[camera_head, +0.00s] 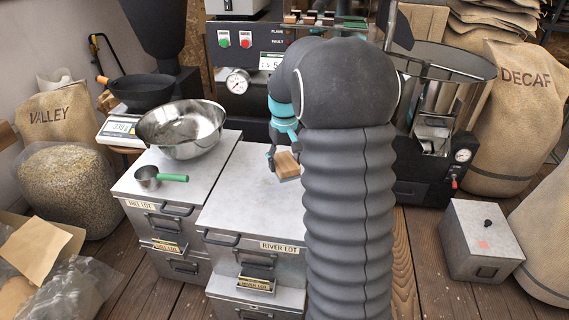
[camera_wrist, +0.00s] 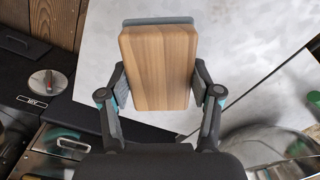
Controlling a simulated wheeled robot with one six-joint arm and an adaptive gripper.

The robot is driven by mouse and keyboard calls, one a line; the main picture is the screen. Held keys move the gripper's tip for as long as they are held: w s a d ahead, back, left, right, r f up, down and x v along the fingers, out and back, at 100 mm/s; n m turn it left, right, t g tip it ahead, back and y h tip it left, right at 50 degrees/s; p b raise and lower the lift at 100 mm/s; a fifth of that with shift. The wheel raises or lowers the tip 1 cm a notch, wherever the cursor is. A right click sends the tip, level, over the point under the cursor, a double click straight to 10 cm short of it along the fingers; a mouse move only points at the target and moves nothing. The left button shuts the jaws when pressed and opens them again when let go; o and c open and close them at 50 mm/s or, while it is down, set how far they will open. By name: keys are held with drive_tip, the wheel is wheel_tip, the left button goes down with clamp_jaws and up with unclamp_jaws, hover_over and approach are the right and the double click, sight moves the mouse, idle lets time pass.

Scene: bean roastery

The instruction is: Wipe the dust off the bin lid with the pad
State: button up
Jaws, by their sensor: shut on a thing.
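My gripper (camera_head: 284,156) is shut on the pad (camera_head: 287,166), a wooden block with a grey layer along its underside. The pad fills the upper middle of the wrist view (camera_wrist: 158,68), with a gripper finger on each side. The pad is over the far right part of the pale grey bin lid (camera_head: 245,200) of the bin marked RIVER LOT. I cannot tell whether it touches the lid. In the wrist view the lid (camera_wrist: 240,45) shows faint cloudy, mottled patches, possibly dust. My arm hides the lid's right side in the head view.
A steel bowl (camera_head: 182,128) and a green-handled scoop (camera_head: 160,177) stand on the neighbouring HILL LOT bin (camera_head: 130,187). A roasting machine with buttons and a gauge (camera_head: 238,82) rises behind. A grey box (camera_head: 480,238) and DECAF sack (camera_head: 515,120) are at the right.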

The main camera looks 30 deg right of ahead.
drive_tip(key=shift+r, duration=0.1)
drive_tip(key=shift+r, duration=1.35)
